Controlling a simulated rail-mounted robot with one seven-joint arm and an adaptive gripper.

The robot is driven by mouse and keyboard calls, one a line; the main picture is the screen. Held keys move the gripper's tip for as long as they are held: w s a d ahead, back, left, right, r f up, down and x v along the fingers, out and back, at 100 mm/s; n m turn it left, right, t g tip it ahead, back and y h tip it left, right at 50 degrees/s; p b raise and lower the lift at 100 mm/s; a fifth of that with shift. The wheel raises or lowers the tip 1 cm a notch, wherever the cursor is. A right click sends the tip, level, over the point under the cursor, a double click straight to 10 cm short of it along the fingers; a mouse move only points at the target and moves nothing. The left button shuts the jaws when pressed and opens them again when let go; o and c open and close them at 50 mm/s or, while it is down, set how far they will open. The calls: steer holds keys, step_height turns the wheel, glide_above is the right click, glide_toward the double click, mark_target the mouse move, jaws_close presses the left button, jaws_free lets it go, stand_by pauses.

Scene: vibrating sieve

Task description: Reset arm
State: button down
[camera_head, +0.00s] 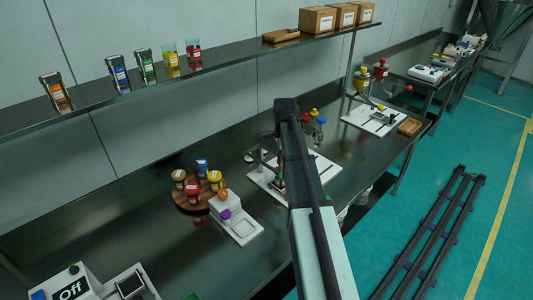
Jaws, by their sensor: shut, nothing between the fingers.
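My arm (318,245) rises from the bottom edge as a long pale and black link. Its black upper part (287,120) reaches over the bench near the middle of the picture. My gripper cannot be made out; the arm hides what lies behind it. A white board (325,168) with dark apparatus lies on the bench behind the arm, partly covered by it.
A white scale-like device (242,230) and a round wooden tray (183,204) with several jars stand left of the arm. An "Off" device (70,288) is at bottom left. A shelf (222,66) runs above the bench. Dark rails (430,240) lie on the floor at right.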

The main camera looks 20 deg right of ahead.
steer(key=shift+r+p, duration=0.4)
steer(key=shift+r, duration=0.55)
